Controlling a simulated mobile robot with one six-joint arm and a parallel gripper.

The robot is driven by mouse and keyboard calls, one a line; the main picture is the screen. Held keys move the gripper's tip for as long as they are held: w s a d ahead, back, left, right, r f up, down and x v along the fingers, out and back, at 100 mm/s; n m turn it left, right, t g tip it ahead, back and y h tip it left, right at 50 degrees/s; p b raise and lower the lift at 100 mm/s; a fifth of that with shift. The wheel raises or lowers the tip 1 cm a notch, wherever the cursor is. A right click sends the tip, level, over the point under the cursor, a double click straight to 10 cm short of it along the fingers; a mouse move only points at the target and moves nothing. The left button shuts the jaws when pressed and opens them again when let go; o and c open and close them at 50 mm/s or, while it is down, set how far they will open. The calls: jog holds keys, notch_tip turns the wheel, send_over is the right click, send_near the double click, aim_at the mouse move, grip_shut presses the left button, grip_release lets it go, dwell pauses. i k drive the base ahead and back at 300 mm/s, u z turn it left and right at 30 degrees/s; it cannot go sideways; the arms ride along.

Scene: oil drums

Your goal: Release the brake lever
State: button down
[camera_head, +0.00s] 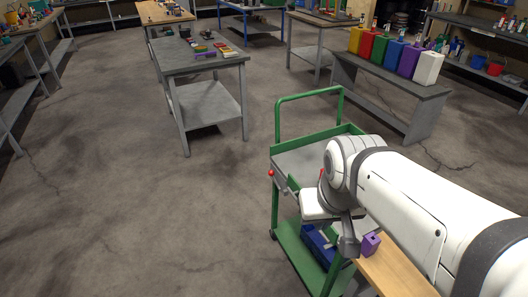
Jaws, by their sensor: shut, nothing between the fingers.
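A green cart (350,128) with a grey top tray stands right of the middle. A small red knob (271,173) sticks out at the tray's left corner, on what looks like the brake lever. A second bit of red shows at the tray's edge, partly hidden by my arm. My gripper (348,247) hangs in front of the cart's near side, to the right of and lower than the red knob, and apart from it. Its fingers look shut and empty. My white arm hides the right part of the cart.
A purple block (371,243) sits on a wooden surface (398,275) close beside my gripper. A blue bin (318,246) is on the cart's lower shelf. A grey table (205,68) stands behind at left, and a bench with coloured jugs (392,85) behind at right. Floor left of the cart is clear.

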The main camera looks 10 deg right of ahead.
aim_at(271, 173)
jog(key=z, duration=0.15)
jog(key=k, duration=0.45)
jog(key=u, duration=1.9)
jog(key=i, duration=1.2)
jog(key=z, duration=2.35)
jog(key=i, duration=0.95)
jog(key=u, duration=0.1)
